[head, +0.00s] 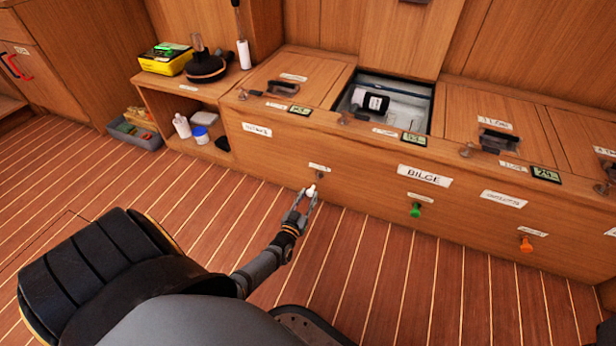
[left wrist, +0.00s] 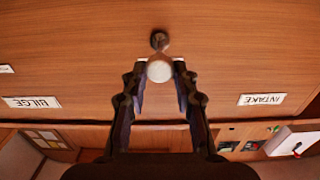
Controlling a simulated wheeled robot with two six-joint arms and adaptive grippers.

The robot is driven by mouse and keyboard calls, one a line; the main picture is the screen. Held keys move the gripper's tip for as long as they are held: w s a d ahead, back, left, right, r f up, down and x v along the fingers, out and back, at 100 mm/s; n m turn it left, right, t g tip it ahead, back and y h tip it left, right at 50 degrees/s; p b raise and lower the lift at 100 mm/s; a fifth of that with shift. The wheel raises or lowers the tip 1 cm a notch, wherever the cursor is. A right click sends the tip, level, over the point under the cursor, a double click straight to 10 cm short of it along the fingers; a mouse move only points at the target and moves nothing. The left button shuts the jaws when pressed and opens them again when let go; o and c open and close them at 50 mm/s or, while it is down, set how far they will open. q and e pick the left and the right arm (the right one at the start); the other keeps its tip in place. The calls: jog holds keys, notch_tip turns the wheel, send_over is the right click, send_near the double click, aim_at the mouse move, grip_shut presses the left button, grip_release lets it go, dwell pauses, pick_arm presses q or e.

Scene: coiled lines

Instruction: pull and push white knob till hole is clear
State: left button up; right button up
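The white knob (head: 311,190) stands out on a short stem from the wooden front, under a small label. In the left wrist view the knob (left wrist: 160,71) sits between my left fingertips, its stem showing above it. My left gripper (head: 308,196) is part open, one finger on each side of the knob at the very tips. In the wrist view the fingertips (left wrist: 160,66) lie close beside it; a firm grip does not show. A bin with a clear-lidded opening (head: 400,103) above the front holds a dark bottle-like item (head: 370,101). My right gripper is not in view.
A shelf with a white bottle (head: 181,126) stands to the left. The plank floor (head: 250,205) before the front is clear.

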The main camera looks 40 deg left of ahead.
pick_arm(q)
jog(key=o, duration=0.5)
jog(key=shift+c, duration=0.2)
jog(key=v, duration=1.2)
